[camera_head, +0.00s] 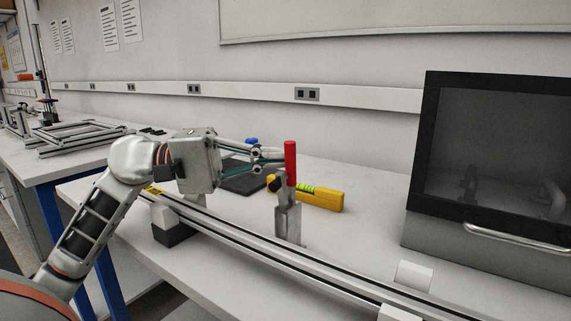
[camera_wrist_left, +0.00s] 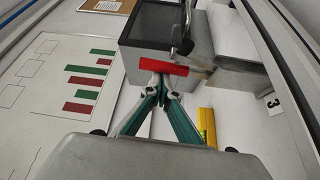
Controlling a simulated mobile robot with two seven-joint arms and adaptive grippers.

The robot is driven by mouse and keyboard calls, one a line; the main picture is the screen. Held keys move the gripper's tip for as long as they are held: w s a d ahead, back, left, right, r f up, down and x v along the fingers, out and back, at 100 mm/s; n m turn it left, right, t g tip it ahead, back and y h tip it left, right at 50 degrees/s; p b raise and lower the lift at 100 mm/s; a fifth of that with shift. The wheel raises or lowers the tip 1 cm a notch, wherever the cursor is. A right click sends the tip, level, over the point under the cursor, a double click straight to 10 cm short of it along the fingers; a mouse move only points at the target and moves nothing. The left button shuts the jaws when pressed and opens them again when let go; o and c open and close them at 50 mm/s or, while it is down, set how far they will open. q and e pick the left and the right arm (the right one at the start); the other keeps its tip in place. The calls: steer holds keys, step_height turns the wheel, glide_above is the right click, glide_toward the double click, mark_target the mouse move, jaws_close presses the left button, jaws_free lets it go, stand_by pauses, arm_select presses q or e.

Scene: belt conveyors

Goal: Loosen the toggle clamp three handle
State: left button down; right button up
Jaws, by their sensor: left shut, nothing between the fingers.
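The toggle clamp has a red handle (camera_head: 290,163) that stands upright on a grey metal body (camera_head: 288,222) beside the conveyor rail. In the left wrist view the handle (camera_wrist_left: 163,67) lies across the picture just ahead of the fingertips, and a plate marked 3 (camera_wrist_left: 273,103) shows at the right. My left gripper (camera_head: 279,158) reaches in from the left, with its fingertips close together at the left side of the handle. It is shut and empty; whether it touches the handle is hard to tell. My right gripper is in neither view.
A yellow level (camera_head: 319,197) lies behind the clamp, and a dark flat item (camera_head: 246,182) lies beyond my left gripper. The aluminium conveyor rail (camera_head: 262,250) runs along the front of the bench. A dark-windowed cabinet (camera_head: 490,235) stands at the right.

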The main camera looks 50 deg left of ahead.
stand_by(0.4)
arm_select(q)
steer(key=v, duration=1.2)
